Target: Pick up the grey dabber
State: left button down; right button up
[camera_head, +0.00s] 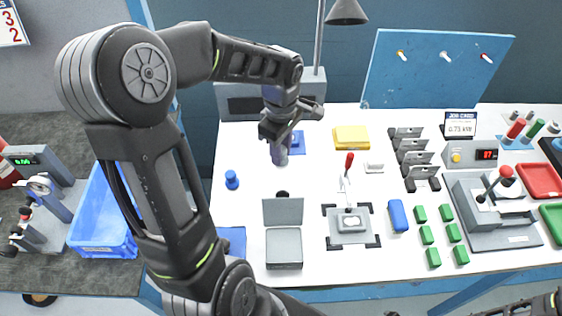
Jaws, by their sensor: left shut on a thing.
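My left gripper (279,141) points down over the back left part of the white bench, in front of the grey cabinet. It is shut on the grey dabber (280,156), a short grey-violet cylinder whose lower part shows below the fingers. The dabber's upper part is hidden by the gripper. It looks upright; I cannot tell whether its lower end is clear of the bench top. A blue pad (298,142) lies just behind and to its right. My right gripper does not show; only dark arm parts show at the bottom right edge.
A blue knobbed piece (231,180) stands left of the dabber. An open grey box (284,249) with raised lid is in front, with a small black object (282,194) behind it. A red-handled clamp fixture (350,224), yellow block (351,137) and green blocks (428,235) are to the right.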

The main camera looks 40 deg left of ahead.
pick_arm(q)
jog(key=shift+r, duration=0.2)
dwell(0.4)
jog(key=c, duration=1.7)
grip_release()
grip_shut()
